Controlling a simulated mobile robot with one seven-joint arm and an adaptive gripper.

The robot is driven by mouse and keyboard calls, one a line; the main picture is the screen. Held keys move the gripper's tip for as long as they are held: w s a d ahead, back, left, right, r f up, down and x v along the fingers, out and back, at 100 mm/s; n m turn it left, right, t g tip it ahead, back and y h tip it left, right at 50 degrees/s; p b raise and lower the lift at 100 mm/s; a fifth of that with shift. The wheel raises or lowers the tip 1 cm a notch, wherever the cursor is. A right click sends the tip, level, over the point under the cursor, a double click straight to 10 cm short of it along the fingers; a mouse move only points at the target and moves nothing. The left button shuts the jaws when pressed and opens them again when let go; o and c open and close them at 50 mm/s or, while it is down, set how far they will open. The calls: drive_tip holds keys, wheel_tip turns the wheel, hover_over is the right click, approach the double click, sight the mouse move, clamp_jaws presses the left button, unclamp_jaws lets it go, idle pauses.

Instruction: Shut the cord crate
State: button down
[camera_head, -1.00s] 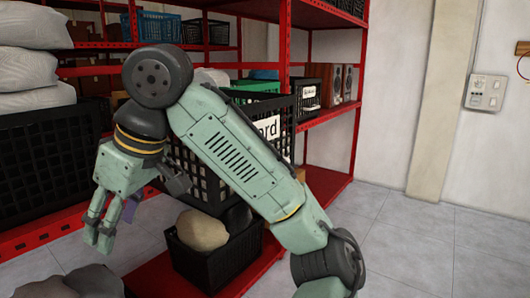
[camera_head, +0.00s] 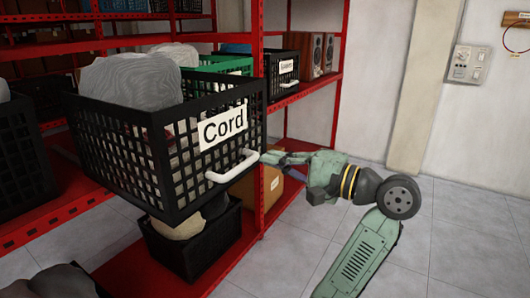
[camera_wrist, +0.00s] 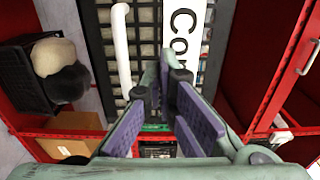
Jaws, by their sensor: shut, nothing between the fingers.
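The cord crate (camera_head: 205,160) is a black lattice crate with a white "Cord" label (camera_head: 222,127) and a white handle (camera_head: 232,166) on its front. It sticks out of the red shelf toward me in the head view, with a large grey lumpy bundle (camera_head: 130,80) in it. My gripper (camera_head: 268,158) is shut and empty, just right of the handle at the crate's front right corner. In the wrist view my gripper (camera_wrist: 168,85) points at the crate front, with the handle (camera_wrist: 122,45) and label (camera_wrist: 186,30) ahead. I cannot tell whether the fingers touch the crate.
Below the crate, a smaller black crate (camera_head: 190,250) holds round lumps, with a cardboard box (camera_head: 262,188) beside it. A red post (camera_head: 256,50) stands behind my gripper. Another labelled black crate (camera_head: 283,72) and speakers (camera_head: 317,52) sit behind. Grey floor (camera_head: 460,225) is clear at right.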

sight(219, 145)
drive_tip(key=p+x, duration=0.2)
drive_tip(key=x, duration=1)
drive_tip(key=shift+p, duration=0.35)
drive_tip(key=shift+a, duration=0.1)
